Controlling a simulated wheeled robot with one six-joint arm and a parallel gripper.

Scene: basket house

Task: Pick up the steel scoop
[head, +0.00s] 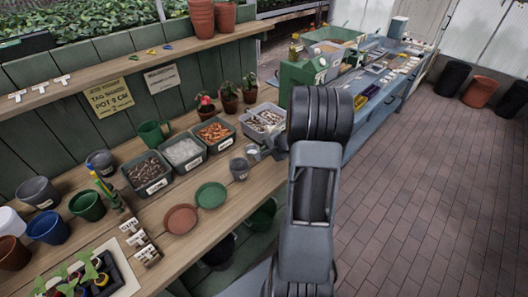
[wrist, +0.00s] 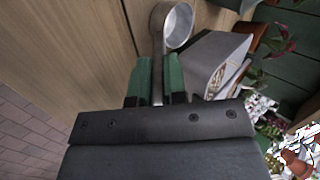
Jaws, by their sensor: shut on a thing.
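The steel scoop shows in the wrist view, with its round metallic bowl (wrist: 179,26) beyond my fingertips and its handle running back between them. My gripper (wrist: 157,78) has green fingers shut on the scoop's handle. In the head view, my gripper (head: 275,148) is partly hidden behind my own arm, over the bench beside the grey bins. The scoop's bowl (head: 253,152) shows just left of it, small and grey. I cannot tell whether the scoop touches the bench.
A grey bin (head: 262,120) stands close to my gripper; it also shows in the wrist view (wrist: 222,55). A grey pot (head: 239,168) stands just left of the scoop. Green (head: 211,196) and terracotta (head: 181,219) saucers lie nearer the front. Potted plants (head: 229,97) stand behind.

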